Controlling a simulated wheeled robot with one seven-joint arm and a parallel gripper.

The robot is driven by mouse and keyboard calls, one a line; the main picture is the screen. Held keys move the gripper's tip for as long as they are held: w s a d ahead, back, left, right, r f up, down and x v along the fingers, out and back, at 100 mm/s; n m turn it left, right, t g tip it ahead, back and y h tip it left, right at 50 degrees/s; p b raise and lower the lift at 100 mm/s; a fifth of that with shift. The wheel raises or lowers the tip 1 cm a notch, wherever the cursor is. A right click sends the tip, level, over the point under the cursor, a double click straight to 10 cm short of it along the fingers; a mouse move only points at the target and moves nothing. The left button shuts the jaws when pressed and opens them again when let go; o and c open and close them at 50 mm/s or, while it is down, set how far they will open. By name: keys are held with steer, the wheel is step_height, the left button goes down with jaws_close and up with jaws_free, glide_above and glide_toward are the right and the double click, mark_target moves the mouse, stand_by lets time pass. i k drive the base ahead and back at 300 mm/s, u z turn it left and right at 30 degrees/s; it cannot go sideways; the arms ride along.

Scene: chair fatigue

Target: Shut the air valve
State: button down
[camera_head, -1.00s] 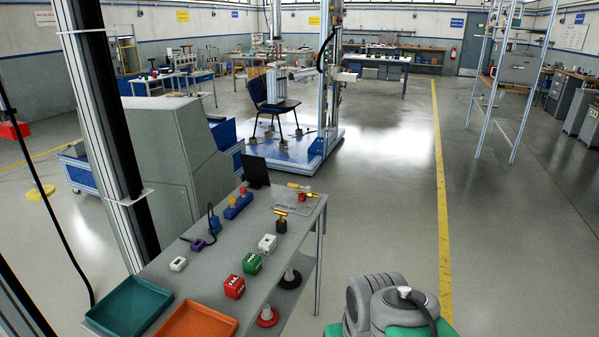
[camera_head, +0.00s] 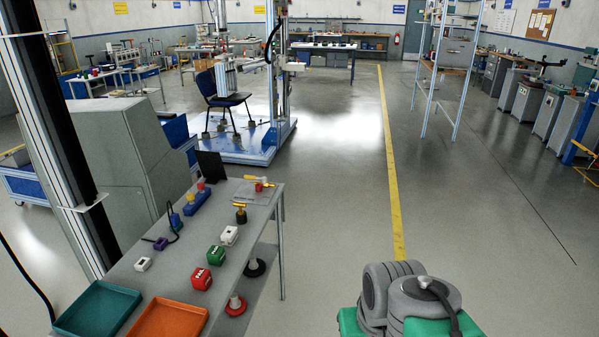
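A small dark fitting with a yellow top (camera_head: 240,213) stands on the right edge of the grey bench (camera_head: 170,258). Behind it, a yellow bar-like piece (camera_head: 256,178) and a small red piece (camera_head: 260,187) are at the bench's far end, by a light sheet. Either could be the air valve; they are too small to tell, and so is any handle's position. My arm's grey and green links show at the bottom right, right of the bench. My gripper is not in view.
The bench also holds a teal tray (camera_head: 67,321), an orange tray (camera_head: 150,328), red (camera_head: 201,279) and green (camera_head: 216,255) blocks, and a blue button box (camera_head: 197,202). A chair (camera_head: 222,98) stands on the blue test platform (camera_head: 238,145). Floor right of the bench is clear.

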mark_target(254, 178)
steer(key=z, duration=0.8)
steer(key=k, duration=1.1)
steer(key=z, duration=0.6)
steer(key=i, duration=0.75)
steer(key=u, duration=0.6)
steer(key=i, duration=2.2)
steer(key=u, duration=1.3)
steer(key=i, duration=1.1)
steer(key=u, duration=1.7)
steer(key=i, duration=0.55)
steer(key=u, duration=0.45)
